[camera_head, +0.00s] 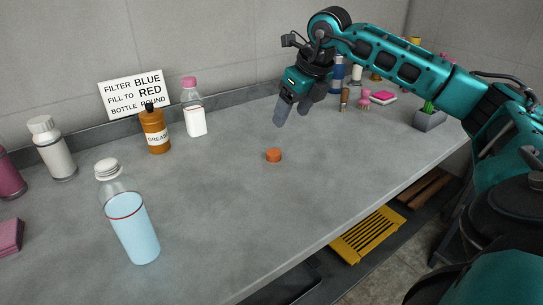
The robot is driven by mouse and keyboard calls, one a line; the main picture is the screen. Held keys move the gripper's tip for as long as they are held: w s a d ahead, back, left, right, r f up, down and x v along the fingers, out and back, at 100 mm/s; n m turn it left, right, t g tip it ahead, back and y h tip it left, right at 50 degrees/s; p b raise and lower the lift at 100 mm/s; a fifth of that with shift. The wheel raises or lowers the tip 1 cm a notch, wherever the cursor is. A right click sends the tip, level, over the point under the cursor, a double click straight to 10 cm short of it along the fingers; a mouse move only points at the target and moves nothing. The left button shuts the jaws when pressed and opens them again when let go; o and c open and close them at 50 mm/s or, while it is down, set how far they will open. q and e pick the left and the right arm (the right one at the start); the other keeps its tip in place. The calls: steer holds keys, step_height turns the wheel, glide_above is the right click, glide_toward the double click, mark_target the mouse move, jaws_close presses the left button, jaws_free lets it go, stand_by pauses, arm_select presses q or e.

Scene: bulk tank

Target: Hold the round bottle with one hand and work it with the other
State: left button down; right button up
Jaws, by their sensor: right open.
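A round clear bottle (134,229) with light-blue contents stands upright at the front left of the grey counter (225,215). It has a white cap and a red ring near the top of the blue part. My right gripper (294,112) is open and empty above the back middle of the counter, far to the right of the bottle and apart from everything. My left gripper is not in view. A sign (136,94) at the wall reads "FILTER BLUE", "FILL TO RED", "BOTTLE ROUND".
A small orange disc-like piece (273,155) lies mid-counter. A brown GREASE bottle (155,131), a pink-capped bottle (194,117) and a white-grey bottle (54,151) stand toward the back left. A pink block (10,236) lies at the left edge. The counter's middle is mostly clear.

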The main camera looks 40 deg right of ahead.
steer(key=shift+f, duration=0.1)
steer(key=b, duration=0.1)
glide_toward(274, 152)
steer(key=shift+d+x, duration=0.2)
steer(key=shift+x, duration=0.95)
steer(key=shift+w+f, duration=0.2)
steer(key=shift+f, duration=0.2)
steer(key=shift+f, duration=0.1)
steer(key=x, duration=0.1)
steer(key=b+x, duration=0.1)
steer(key=x, duration=0.2)
steer(key=shift+a+f+b, duration=0.2)
steer(key=shift+a+b, duration=0.05)
steer(key=shift+b, duration=0.05)
steer(key=shift+w+f, duration=0.15)
steer(key=shift+f, duration=0.2)
